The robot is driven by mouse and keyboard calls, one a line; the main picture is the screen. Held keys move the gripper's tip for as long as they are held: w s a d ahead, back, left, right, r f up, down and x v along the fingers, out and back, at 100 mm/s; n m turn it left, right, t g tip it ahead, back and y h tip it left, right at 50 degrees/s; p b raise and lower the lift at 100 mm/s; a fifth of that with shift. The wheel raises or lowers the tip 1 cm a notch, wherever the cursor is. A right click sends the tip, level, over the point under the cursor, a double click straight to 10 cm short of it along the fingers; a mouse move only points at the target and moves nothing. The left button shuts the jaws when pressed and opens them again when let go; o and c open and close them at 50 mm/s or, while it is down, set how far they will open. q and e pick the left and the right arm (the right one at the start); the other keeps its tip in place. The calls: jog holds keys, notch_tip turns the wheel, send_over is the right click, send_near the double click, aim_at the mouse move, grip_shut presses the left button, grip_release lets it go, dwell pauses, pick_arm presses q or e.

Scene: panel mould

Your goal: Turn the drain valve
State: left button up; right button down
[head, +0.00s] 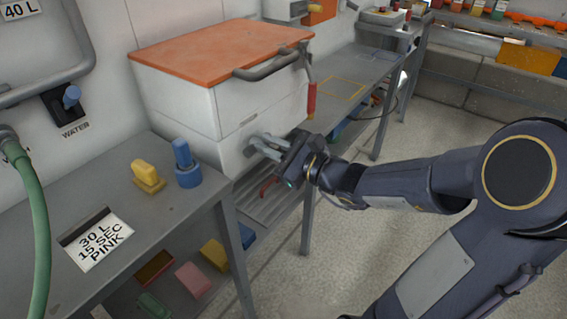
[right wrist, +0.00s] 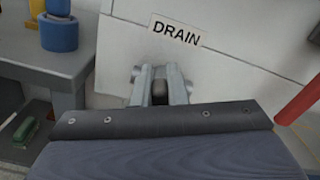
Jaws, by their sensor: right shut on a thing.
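A white box-shaped mould (head: 180,103) with an orange lid (head: 220,52) stands on the bench. My right gripper (head: 256,142) reaches its lower front from the right. In the right wrist view its two pale fingers are shut on a dark knob, the drain valve (right wrist: 160,92), just below a DRAIN label (right wrist: 175,32) on the white wall. In the head view the fingers and gripper body hide the valve. How far the valve is turned cannot be told. My left gripper is not in view.
A red-gripped handle (head: 311,100) hangs near the box's right corner. A ribbed grey tray (head: 265,200) lies below my gripper. The left bench holds a yellow block (head: 147,176), a blue stamp-like piece (head: 186,165) and a sign (head: 98,242). A green hose (head: 33,220) hangs left.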

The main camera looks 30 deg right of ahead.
jog(key=shift+s+a+f+n+b, duration=0.1)
jog(key=shift+a+f+n+b, duration=0.2)
jog(key=shift+n+b, duration=0.55)
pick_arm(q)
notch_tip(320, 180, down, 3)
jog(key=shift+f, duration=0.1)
pick_arm(e)
jog(key=shift+r+n, duration=0.15)
jog(key=shift+n, duration=0.2)
pick_arm(q)
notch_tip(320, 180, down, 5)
jog(key=b, duration=0.6)
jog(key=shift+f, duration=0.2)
pick_arm(e)
jog(key=n, duration=0.3)
jog(key=shift+s+a+f+n, duration=0.15)
jog(key=shift+a+f+n, duration=0.1)
jog(key=shift+f+n, duration=0.05)
